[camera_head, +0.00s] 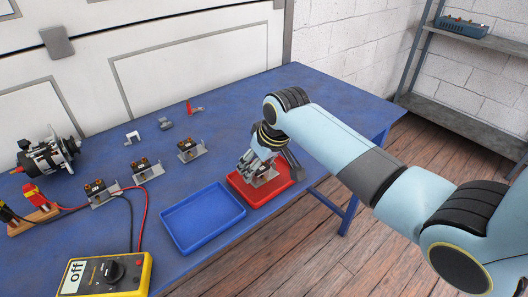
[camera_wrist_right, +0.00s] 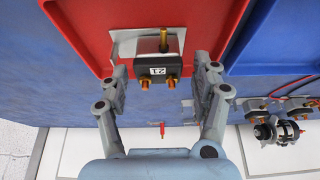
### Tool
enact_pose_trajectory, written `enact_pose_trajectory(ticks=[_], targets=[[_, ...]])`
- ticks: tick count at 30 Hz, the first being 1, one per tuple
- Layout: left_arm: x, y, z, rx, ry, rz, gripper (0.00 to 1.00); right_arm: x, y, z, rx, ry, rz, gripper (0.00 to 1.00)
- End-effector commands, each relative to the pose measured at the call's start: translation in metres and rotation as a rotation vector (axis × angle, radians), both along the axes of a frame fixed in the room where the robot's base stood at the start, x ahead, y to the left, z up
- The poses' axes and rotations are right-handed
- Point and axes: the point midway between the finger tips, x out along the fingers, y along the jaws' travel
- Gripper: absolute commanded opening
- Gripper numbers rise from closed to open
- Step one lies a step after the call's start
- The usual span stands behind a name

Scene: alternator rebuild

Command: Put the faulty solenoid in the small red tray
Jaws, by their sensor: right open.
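The small red tray (camera_head: 284,184) is at the right front of the blue table; it also fills the top left of the right wrist view (camera_wrist_right: 75,30). A black solenoid on a silver bracket (camera_wrist_right: 158,65), with brass terminals and a white number label, sits in the tray by one wall. In the head view this solenoid (camera_head: 266,179) is partly hidden by my right gripper (camera_head: 258,168). My right gripper, also in the wrist view (camera_wrist_right: 162,85), is open, its fingers apart on either side of the solenoid. My left gripper is not in view.
A blue tray (camera_head: 203,240) stands left of the red one. Solenoids (camera_head: 190,151), (camera_head: 146,170) and (camera_head: 97,190) stand in a row, the last with test leads. An alternator (camera_head: 46,155) and a yellow multimeter (camera_head: 105,276) reading "off" are at left. The table's back right is clear.

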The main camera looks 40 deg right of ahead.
Motion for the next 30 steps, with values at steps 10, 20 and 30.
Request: enact_pose_trajectory(ticks=[10,20,30], targets=[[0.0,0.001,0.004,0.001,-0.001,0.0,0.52,-0.029,-0.003,0.071,-0.002,-0.002,0.001,0.65],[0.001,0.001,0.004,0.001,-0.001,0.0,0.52,-0.041,-0.003,0.099,0.0,0.001,0.0,0.65],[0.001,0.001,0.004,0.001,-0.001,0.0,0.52,-0.041,-0.003,0.099,0.0,0.001,0.0,0.65]])
